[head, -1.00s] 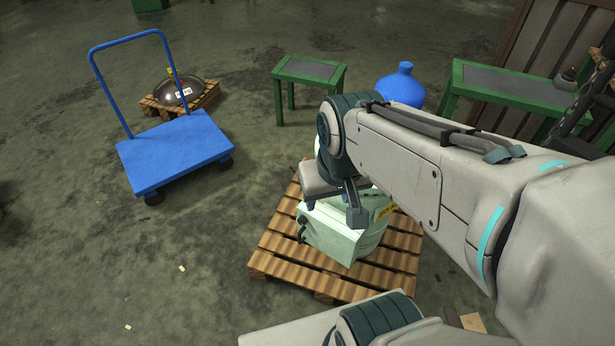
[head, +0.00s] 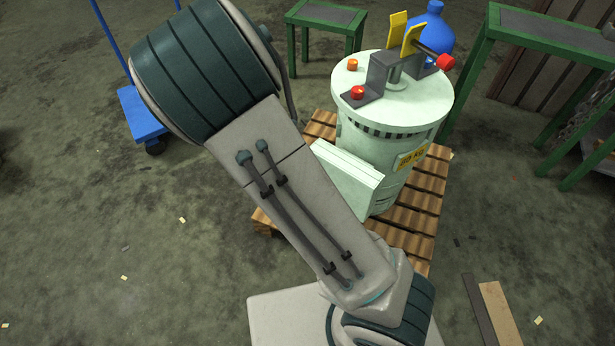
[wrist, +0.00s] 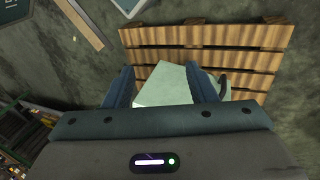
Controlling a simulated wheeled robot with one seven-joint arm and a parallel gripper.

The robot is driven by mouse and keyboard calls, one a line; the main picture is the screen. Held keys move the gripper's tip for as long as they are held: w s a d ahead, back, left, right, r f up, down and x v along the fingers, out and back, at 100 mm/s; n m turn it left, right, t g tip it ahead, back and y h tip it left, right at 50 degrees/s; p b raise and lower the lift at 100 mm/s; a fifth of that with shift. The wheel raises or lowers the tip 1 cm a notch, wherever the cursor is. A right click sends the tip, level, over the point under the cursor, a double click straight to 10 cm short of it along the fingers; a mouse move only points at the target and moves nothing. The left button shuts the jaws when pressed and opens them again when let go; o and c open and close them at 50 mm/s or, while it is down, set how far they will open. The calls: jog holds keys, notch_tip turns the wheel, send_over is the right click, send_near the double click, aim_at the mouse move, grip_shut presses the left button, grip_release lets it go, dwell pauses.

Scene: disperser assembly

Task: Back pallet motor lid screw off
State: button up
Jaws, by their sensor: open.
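The pale green motor (head: 390,165) stands upright on the pallet (head: 432,200) in the head view, with a side box and a yellow label. Its round lid (head: 425,104) carries a grey bracket (head: 378,72) with two yellow tabs (head: 412,36). A red screw (head: 358,92) and an orange screw (head: 352,64) sit on the lid. A red-ended part (head: 446,62) sticks out to the right. In the wrist view my gripper (wrist: 162,78) is open and empty, with a pale green surface (wrist: 165,88) below and between its fingers. The head view does not show the gripper.
A blue cart (head: 140,112) is at the left, partly behind my arm. A green-framed table (head: 325,18) and a blue bottle (head: 434,30) are behind the motor. A taller green-framed table (head: 545,38) stands at the right. Loose planks (head: 505,312) lie at front right.

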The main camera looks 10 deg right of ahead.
jog(key=w+f+m+t+h+b, duration=0.1)
jog(key=w+f+t+h+b, duration=0.2)
jog(key=f, duration=0.5)
jog(key=w+a+f+m+t+h+b, duration=0.1)
jog(key=w+a+t+h+b, duration=0.3)
jog(key=w+a+t+b, duration=0.35)
jog(key=shift+g, duration=0.45)
jog(key=b+x, duration=0.1)
jog(key=x, duration=0.4)
jog(key=b+x, duration=0.2)
jog(key=x, duration=0.3)
jog(key=r+b+x, duration=0.1)
jog(key=x, duration=0.4)
jog(key=shift+w+d+f, duration=0.15)
jog(key=shift+d, duration=0.2)
jog(key=c, duration=1)
